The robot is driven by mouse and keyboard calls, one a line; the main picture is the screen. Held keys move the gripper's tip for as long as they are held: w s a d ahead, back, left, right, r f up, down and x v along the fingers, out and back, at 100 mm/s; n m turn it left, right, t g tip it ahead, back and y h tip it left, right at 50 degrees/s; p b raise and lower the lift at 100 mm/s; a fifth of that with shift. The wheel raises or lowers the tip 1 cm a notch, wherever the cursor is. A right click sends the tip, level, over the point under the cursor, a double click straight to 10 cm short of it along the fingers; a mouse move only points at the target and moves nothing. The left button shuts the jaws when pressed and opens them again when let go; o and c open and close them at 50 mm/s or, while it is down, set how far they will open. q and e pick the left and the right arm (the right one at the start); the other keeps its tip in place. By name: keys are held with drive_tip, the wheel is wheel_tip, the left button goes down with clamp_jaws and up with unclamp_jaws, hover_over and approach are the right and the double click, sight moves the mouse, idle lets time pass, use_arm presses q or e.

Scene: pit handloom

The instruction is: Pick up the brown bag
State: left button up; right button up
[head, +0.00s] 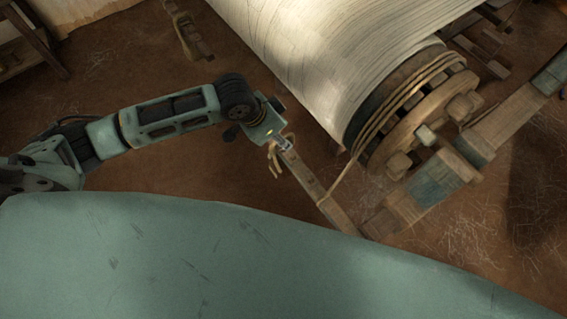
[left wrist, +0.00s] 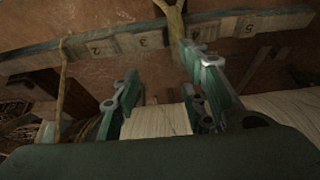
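I cannot make out a brown bag for certain in either view. My left gripper (head: 280,143) is beside the narrow wooden beam (head: 308,178), near the cloth roll. In the left wrist view its two fingers (left wrist: 160,66) are spread apart with nothing held between them. A tan, forked cord or strap (left wrist: 173,22) crosses the beam just beyond the fingertips. A small tan loop (head: 273,158) shows by the gripper in the head view; I cannot tell if it is the same thing. My right gripper is in neither view.
A large roll of pale cloth (head: 310,50) with a wooden ratchet wheel (head: 425,120) stands right of the gripper. A rope (head: 345,183) runs from the wheel to the beam. A rope (left wrist: 62,85) also hangs in the left wrist view. Brown floor (head: 150,60) lies open behind my left arm.

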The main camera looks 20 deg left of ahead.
use_arm(q)
drive_tip(key=w+a, duration=0.1)
drive_tip(key=a, duration=0.1)
drive_tip(key=shift+w+a+r, duration=0.1)
drive_tip(key=shift+w+a, duration=0.25)
drive_tip(key=shift+a, duration=0.05)
drive_tip(key=shift+w+f, duration=0.2)
drive_tip(key=shift+f, duration=0.1)
drive_tip(key=x, duration=0.7)
drive_tip(key=shift+s+d, duration=0.2)
drive_tip(key=shift+s, duration=0.05)
clamp_jaws()
drive_tip(key=shift+w+r, duration=0.15)
